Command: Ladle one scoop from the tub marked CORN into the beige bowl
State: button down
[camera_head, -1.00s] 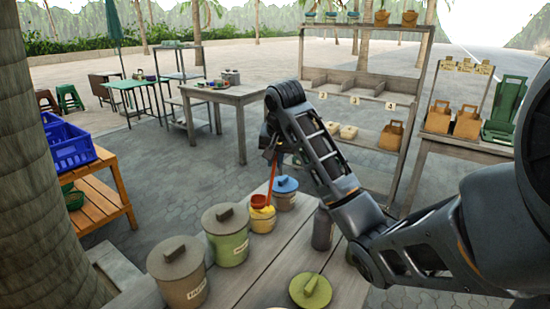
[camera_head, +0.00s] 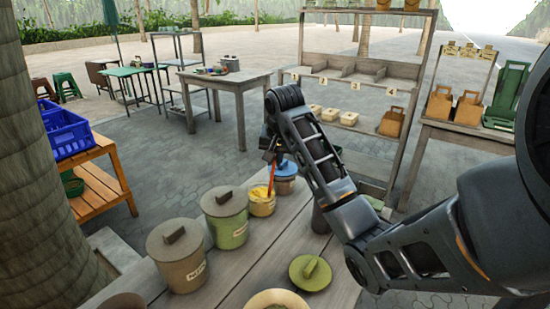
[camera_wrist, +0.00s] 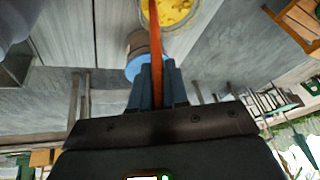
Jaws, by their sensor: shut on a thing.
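My gripper (camera_head: 275,160) is shut on the red-orange handle of a ladle (camera_head: 271,182); the fingers (camera_wrist: 155,88) and handle (camera_wrist: 155,45) also show in the wrist view. The handle runs down into an open yellow tub (camera_head: 262,206); the ladle's bowl is hidden inside. The tub holds yellow stuff (camera_wrist: 178,10). I cannot read CORN on it.
A lidded green tub (camera_head: 226,220) and a lidded brown tub (camera_head: 178,256) stand left of the yellow tub. A blue-lidded tub (camera_head: 284,178) stands close behind it. A loose green lid (camera_head: 310,273) lies on the plank table (camera_head: 235,275). A dark container (camera_head: 320,217) is partly behind my arm.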

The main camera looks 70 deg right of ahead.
dwell(0.3)
notch_tip(320, 180, up, 7)
jog(key=p, duration=0.8)
jog(key=shift+r, duration=0.1)
jog(key=shift+r+p, duration=0.95)
jog(key=shift+r, duration=0.3)
